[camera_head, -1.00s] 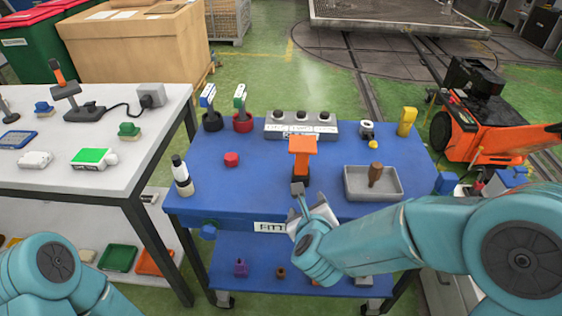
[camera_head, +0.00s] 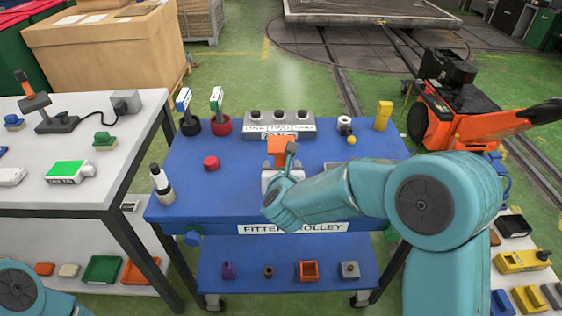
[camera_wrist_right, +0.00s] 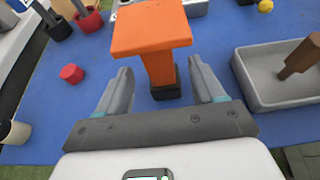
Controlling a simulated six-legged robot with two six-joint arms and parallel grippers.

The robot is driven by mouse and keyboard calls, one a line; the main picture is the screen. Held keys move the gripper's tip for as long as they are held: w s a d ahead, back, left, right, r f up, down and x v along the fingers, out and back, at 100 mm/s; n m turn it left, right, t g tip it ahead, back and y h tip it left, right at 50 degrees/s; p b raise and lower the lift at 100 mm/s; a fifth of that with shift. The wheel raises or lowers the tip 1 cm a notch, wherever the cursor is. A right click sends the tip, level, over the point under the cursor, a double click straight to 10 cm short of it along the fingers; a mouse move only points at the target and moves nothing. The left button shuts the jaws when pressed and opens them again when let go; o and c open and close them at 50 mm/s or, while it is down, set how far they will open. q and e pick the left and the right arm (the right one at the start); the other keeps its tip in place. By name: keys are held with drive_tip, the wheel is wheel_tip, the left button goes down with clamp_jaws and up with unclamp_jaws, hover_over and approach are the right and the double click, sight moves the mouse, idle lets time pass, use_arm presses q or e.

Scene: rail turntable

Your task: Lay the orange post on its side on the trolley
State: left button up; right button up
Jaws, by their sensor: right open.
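The orange post (camera_head: 279,144) stands upright on the blue trolley (camera_head: 225,198), with a flat orange head and a dark base. It fills the middle of the right wrist view (camera_wrist_right: 155,45). My right gripper (camera_head: 283,165) is in front of the post. My left gripper is out of frame; only part of my left arm shows at the lower left.
On the trolley are a red knob (camera_head: 211,163), a black-and-white bottle (camera_head: 161,184), a grey three-button box (camera_head: 280,125), a yellow block (camera_head: 383,115) and a grey tray (camera_wrist_right: 290,90) with a brown peg (camera_wrist_right: 300,58). A white table (camera_head: 95,195) stands at left.

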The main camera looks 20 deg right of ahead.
sight(281, 162)
drive_tip(key=p+x, duration=0.1)
drive_tip(key=x, duration=0.4)
drive_tip(key=shift+w+p, duration=0.2)
drive_tip(key=shift+p, duration=0.15)
clamp_jaws()
drive_tip(key=shift+r, duration=0.15)
